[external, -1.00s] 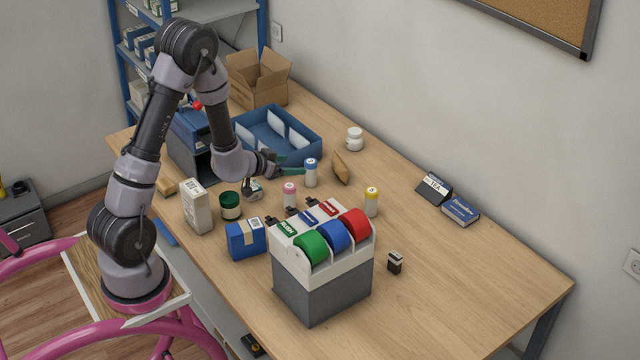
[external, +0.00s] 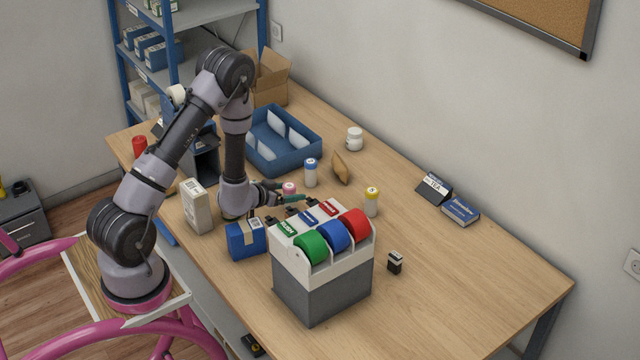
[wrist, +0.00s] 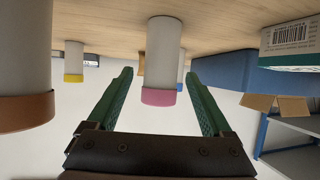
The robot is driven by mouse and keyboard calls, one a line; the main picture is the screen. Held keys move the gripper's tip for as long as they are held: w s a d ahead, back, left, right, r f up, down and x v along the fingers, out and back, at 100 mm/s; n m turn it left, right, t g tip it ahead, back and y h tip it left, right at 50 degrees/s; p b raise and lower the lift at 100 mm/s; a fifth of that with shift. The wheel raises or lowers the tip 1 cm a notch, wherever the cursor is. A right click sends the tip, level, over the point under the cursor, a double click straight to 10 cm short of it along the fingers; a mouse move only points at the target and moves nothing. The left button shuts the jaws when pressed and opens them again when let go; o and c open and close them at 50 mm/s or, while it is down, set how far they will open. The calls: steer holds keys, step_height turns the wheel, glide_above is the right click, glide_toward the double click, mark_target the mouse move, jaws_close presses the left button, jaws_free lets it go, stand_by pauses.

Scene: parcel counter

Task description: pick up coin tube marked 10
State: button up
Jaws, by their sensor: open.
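Several pale coin tubes with coloured caps stand on the counter; I cannot read a 10 on any. The pink-capped tube (external: 289,187) is partly hidden by my open, empty gripper (external: 286,194). In the wrist view, which is upside down, this pink tube (wrist: 162,55) stands between the fingers of my gripper (wrist: 159,74), apparently beyond the tips. The blue-capped tube (external: 311,174) is behind it, and the yellow-capped tube (external: 371,203) is to the right. A brown-capped tube (wrist: 24,75) is close at the left of the wrist view; I cannot make it out externally.
A tape dispenser (external: 322,285) with green, blue and red rolls stands just in front. A blue box (external: 245,240) and a white carton (external: 196,206) are near my forearm. A blue tray (external: 283,156) lies behind. The counter's right side is mostly clear.

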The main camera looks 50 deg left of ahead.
steer(key=x, duration=0.3)
steer(key=shift+w+a+f, duration=0.1)
steer(key=shift+w, duration=0.15)
jaws_close()
